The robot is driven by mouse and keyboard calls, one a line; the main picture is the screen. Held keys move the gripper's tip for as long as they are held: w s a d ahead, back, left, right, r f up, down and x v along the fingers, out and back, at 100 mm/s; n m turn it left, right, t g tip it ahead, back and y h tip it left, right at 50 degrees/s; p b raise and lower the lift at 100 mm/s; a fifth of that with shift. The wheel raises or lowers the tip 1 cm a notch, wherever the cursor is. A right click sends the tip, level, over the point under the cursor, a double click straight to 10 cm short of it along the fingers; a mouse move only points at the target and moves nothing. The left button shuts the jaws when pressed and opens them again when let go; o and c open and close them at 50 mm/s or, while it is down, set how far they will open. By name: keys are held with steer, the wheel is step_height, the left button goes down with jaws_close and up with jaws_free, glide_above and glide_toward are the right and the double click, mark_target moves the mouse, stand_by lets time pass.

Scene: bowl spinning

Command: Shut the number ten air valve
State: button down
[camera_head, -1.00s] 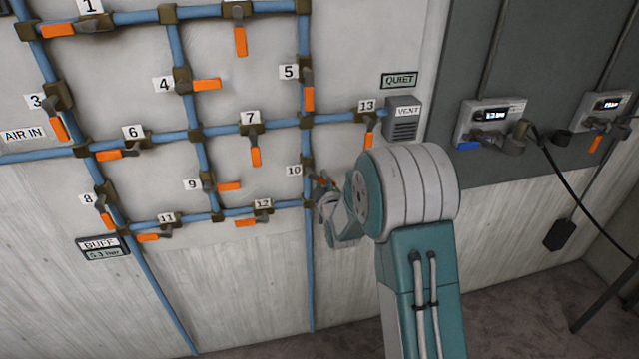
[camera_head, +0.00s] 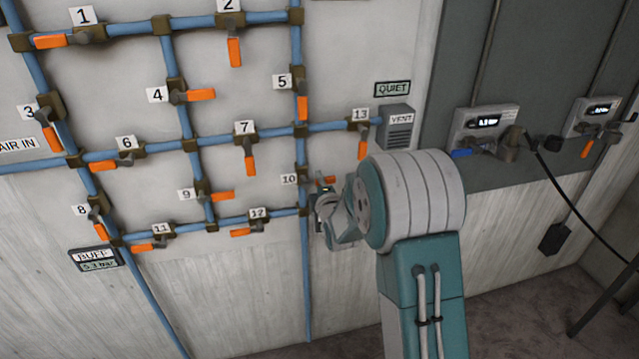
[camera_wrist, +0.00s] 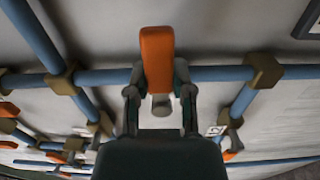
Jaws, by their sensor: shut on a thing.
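The number ten valve (camera_head: 302,178) is on the vertical blue pipe, right of its "10" label (camera_head: 289,180). Its orange handle (camera_head: 327,180) shows partly in the head view, pointing right, across the pipe. In the wrist view the handle (camera_wrist: 157,58) stands across the blue pipe behind it, with a grey stem end below. My gripper (camera_head: 327,203) is at this valve, and in the wrist view its two fingers (camera_wrist: 160,94) are on either side of the handle, shut on it. My arm and gripper hide part of the valve.
Other numbered valves with orange handles surround it: valve 12 (camera_head: 258,222) to the left, valve 5 (camera_head: 301,87) above, valve 13 (camera_head: 360,128) at upper right by the vent box (camera_head: 396,128). Gauges (camera_head: 486,128) and a black cable are further right. The wall below is clear.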

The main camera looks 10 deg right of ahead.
steer(key=shift+a+f, duration=0.15)
steer(key=shift+c, duration=2.4)
jaws_free()
steer(key=shift+a, duration=0.1)
steer(key=shift+s, duration=0.3)
steer(key=s, duration=1.1)
steer(key=shift+s, duration=0.1)
